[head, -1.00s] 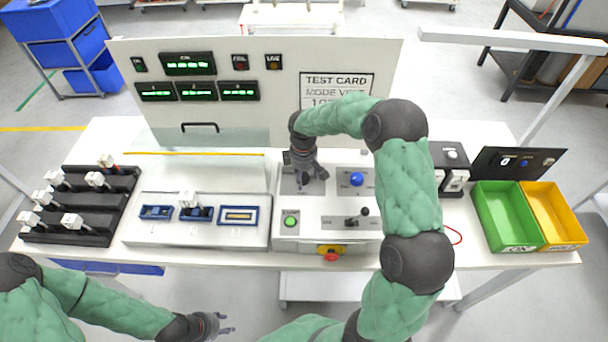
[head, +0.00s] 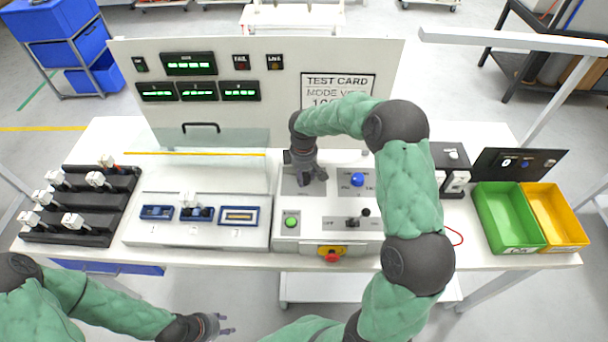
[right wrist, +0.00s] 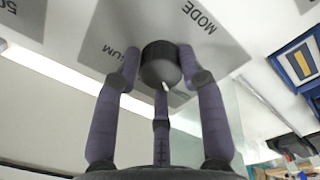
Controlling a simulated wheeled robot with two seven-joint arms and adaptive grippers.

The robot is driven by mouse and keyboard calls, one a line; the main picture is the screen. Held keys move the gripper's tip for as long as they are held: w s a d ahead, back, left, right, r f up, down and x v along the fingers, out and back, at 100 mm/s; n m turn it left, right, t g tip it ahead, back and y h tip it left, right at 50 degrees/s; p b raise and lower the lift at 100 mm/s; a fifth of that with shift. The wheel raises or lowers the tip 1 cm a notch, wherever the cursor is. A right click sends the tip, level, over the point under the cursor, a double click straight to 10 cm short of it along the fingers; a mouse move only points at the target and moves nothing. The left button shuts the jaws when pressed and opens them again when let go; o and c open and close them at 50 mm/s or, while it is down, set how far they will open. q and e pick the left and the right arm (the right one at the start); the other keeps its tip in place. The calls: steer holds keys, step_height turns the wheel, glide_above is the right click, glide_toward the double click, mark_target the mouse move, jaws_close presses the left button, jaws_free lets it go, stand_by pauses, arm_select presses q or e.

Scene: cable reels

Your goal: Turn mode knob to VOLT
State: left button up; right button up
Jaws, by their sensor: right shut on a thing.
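The mode knob (right wrist: 160,66) is a black round knob with a white pointer mark, on a grey panel with a MODE label (right wrist: 199,14) in the right wrist view. My right gripper (right wrist: 160,72) has its fingers around the knob and is shut on it. In the head view my right gripper (head: 311,178) is over the upper left panel of the control box (head: 326,206) and hides the knob. The test card (head: 337,89) reads MODE, its setting partly hidden by my arm. My left gripper (head: 218,326) is empty, its fingers apart, in front of the table.
A blue knob (head: 357,180), a green button (head: 291,222), a slider lever (head: 353,222) and a red stop button (head: 332,255) are close by on the control box. A clear shield (head: 210,155) stands left of my right gripper. Green (head: 484,211) and yellow (head: 567,232) bins are at right.

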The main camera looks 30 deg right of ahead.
steer(key=shift+s+f, duration=0.15)
steer(key=shift+f, duration=0.05)
steer(key=m+b, duration=0.1)
steer(key=m, duration=0.5)
steer(key=shift+s+a+f+b, duration=0.1)
steer(key=shift+a+b, duration=0.05)
steer(key=shift+b, duration=0.2)
steer(key=shift+a+m+g+b, duration=0.1)
steer(key=shift+m+g+b, duration=0.35)
steer(key=shift+m, duration=2.05)
steer(key=shift+s+f, duration=0.1)
steer(key=o, duration=1.1)
steer(key=shift+r+t, duration=0.2)
steer(key=shift+t, duration=0.05)
